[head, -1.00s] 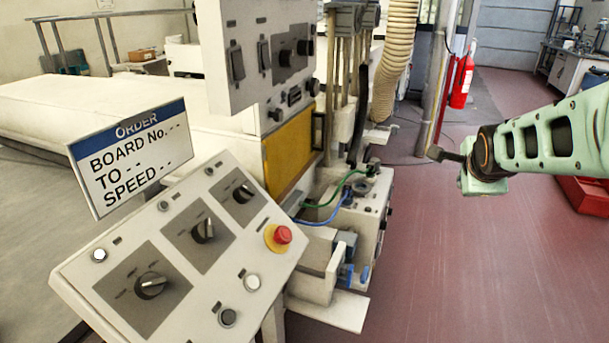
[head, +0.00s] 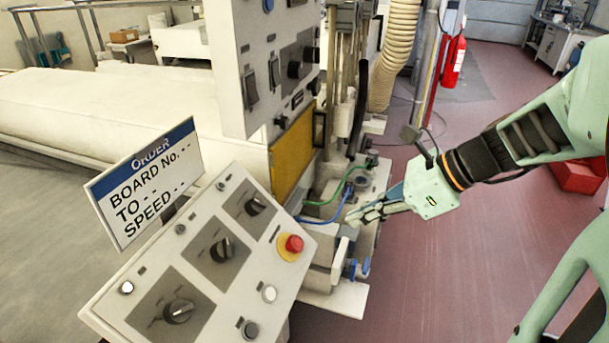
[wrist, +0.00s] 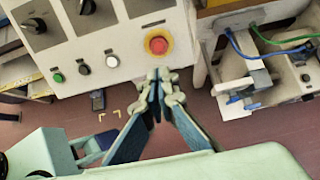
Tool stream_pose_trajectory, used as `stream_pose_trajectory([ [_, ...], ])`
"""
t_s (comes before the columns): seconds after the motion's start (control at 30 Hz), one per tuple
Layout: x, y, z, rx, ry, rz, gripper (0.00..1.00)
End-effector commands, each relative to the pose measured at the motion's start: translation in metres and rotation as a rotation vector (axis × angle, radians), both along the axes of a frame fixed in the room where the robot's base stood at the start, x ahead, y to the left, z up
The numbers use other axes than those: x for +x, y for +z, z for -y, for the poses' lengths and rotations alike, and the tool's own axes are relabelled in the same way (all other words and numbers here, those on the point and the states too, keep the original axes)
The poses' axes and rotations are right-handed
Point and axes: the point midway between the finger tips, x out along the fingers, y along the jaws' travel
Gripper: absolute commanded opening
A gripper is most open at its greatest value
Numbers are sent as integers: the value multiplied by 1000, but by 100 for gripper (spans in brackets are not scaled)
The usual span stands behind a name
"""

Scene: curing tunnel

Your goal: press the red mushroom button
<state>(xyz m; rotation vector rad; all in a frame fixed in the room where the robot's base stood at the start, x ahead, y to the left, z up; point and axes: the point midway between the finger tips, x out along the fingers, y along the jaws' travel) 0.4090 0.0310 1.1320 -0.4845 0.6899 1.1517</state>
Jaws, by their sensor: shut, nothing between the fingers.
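The red mushroom button (head: 294,244) sits on a yellow round base at the right side of the sloped grey control panel (head: 150,272). In the wrist view the red button (wrist: 158,45) is just beyond the fingertips, near the panel's edge. My gripper (head: 352,219) is shut and empty, to the right of the button in the head view, with a gap between them. In the wrist view the closed fingertips (wrist: 160,76) appear just below the button. Nothing hides the button in either view.
An order sign (head: 146,182) stands on the panel's left. Black rotary knobs and small buttons share the panel. A machine with green and blue wires (head: 330,205) lies behind my gripper. A fire extinguisher (head: 454,60) stands at the back.

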Motion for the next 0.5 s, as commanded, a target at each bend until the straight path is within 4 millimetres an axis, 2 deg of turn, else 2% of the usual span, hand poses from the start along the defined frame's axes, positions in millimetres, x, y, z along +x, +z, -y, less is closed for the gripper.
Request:
stream_pose_trajectory([
  [0.33, 0, 2, -2, 10, 3, 1, 0],
  [0.5, 2, -6, -9, 11, 4, -1, 0],
])
